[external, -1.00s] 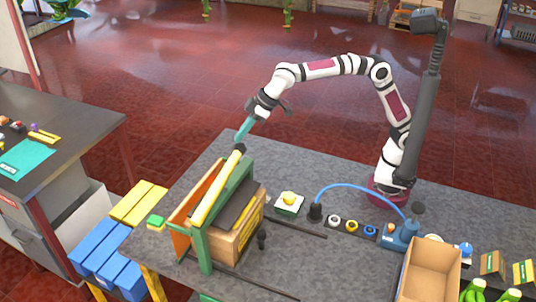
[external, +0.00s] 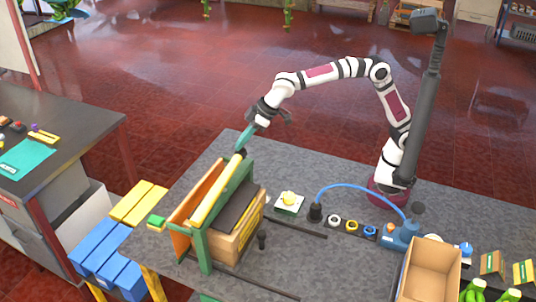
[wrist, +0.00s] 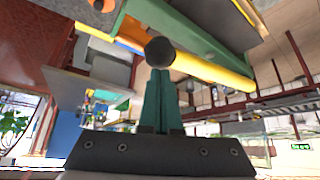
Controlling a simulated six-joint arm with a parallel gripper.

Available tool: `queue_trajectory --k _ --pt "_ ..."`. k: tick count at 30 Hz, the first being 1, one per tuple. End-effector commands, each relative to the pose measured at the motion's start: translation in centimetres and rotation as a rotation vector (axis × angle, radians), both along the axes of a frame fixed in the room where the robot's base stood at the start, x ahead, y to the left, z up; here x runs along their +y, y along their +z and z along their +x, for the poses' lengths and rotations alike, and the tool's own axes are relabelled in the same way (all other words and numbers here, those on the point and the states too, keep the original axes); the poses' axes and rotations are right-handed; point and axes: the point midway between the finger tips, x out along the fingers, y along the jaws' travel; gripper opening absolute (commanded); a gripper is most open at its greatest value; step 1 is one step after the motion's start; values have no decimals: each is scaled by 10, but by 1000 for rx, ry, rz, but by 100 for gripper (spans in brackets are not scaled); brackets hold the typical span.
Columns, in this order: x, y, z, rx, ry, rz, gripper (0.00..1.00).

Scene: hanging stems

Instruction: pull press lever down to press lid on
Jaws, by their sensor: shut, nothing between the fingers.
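The press has a green frame (external: 206,240) with a yellow lever (external: 216,189) that ends in a black knob (external: 240,154). In the wrist view the knob (wrist: 160,51) sits right at the fingertips, with the yellow lever (wrist: 212,70) running off to the right. My gripper (external: 242,146) has teal fingers, shut together and empty; their tips are at the knob and seem to touch it from above. A wooden box (external: 222,247) with a dark top (external: 237,207), perhaps the lid, stands inside the press frame. Whether the lid is seated cannot be seen.
An orange-brown panel (external: 183,239) stands on the press's left side. A white block with a yellow button (external: 289,200) and a blue hose (external: 350,190) lie to the right. An open cardboard box (external: 432,268) is at the front right. The grey tabletop (external: 310,250) has free room around.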

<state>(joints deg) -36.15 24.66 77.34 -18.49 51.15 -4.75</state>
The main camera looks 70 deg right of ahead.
Motion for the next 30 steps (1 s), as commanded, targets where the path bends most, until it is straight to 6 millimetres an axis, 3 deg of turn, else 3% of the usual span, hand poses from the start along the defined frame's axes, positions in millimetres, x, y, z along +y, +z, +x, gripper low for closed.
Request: queue_trajectory --k 30 --pt "0 -14 0 0 0 0 0"
